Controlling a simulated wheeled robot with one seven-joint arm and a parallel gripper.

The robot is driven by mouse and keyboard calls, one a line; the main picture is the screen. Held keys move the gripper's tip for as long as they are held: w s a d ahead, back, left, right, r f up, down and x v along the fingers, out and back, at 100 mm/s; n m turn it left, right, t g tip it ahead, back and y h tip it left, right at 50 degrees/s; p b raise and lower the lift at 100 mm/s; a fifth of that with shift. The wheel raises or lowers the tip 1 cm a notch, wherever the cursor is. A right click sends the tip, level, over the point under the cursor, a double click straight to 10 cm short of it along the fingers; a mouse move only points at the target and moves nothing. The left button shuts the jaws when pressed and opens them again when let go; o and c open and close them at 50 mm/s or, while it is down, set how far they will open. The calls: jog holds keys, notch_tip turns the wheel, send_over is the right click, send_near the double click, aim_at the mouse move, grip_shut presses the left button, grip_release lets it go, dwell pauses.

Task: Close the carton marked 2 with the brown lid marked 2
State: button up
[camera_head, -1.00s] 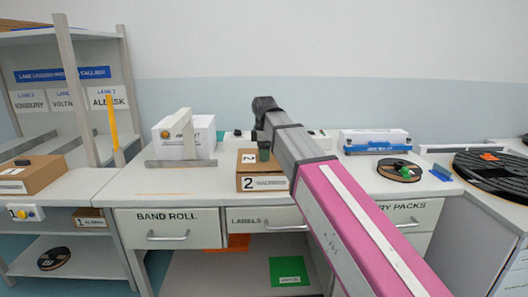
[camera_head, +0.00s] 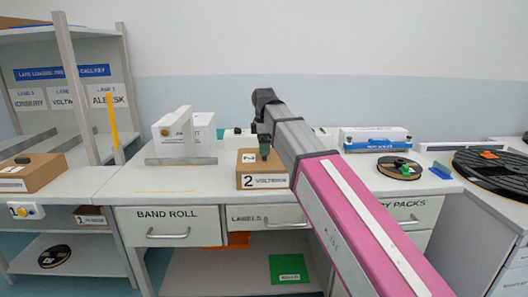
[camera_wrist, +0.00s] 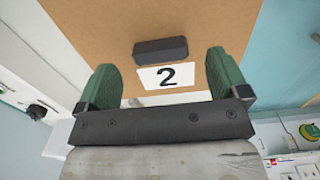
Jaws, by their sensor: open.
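The carton marked 2 (camera_head: 262,182) stands on the middle bench, its numbered label facing front. The brown lid marked 2 (camera_head: 246,166) lies on top of it and looks level; the seam is too small to judge. In the wrist view the lid (camera_wrist: 195,22) fills the middle, with a dark handle (camera_wrist: 160,49) and a white 2 label. My gripper (camera_wrist: 162,62) is open and empty, pointing down over the lid. Its green fingers stand on either side of the handle and label, apart from both. In the head view my gripper (camera_head: 264,150) partly covers the lid.
A white box (camera_head: 200,133) behind a grey upright bracket stands left of the carton. A reel (camera_head: 399,168) and a blue-and-white box (camera_head: 375,140) are to the right. Another brown carton (camera_head: 32,176) sits on the left shelf. Bench space around the carton's front is clear.

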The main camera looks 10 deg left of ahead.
notch_tip(320, 180, up, 8)
dwell(0.4)
